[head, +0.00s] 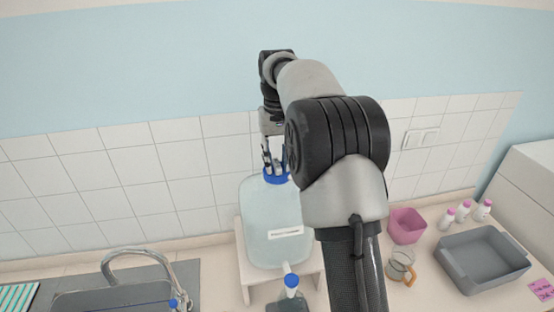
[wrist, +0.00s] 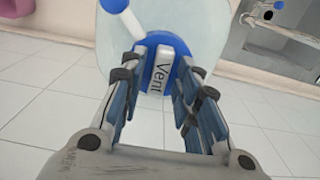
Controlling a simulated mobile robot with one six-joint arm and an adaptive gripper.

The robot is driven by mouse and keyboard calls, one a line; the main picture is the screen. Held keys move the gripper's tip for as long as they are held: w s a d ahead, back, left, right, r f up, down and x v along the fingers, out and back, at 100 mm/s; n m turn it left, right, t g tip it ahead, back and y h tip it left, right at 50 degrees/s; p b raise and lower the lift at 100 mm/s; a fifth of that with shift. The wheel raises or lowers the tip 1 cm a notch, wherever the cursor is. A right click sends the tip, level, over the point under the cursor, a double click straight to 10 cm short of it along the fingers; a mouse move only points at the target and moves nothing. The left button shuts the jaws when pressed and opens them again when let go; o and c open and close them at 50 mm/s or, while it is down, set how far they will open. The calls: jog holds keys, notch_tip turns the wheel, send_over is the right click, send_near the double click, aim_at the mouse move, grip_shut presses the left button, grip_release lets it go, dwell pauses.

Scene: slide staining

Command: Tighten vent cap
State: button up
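The vent cap (head: 276,179) is blue and sits on top of a large translucent carboy (head: 262,215). In the wrist view the vent cap (wrist: 148,42) shows a raised white bar marked "Vent" across its middle. My gripper (head: 273,163) points down over the cap. In the wrist view my gripper (wrist: 161,66) has its fingers on either side of the white bar, with gaps showing between bar and fingers. It looks open and empty. Whether the fingertips touch the blue rim cannot be told. My arm hides part of the carboy's right side in the head view.
The carboy stands on a white stand (head: 245,268) against a tiled wall. A sink tap (head: 140,252) is at left. A pink container (head: 407,226), glass jug (head: 401,266), grey tray (head: 484,259) and small bottles (head: 463,211) are at right.

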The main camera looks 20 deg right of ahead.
grip_shut()
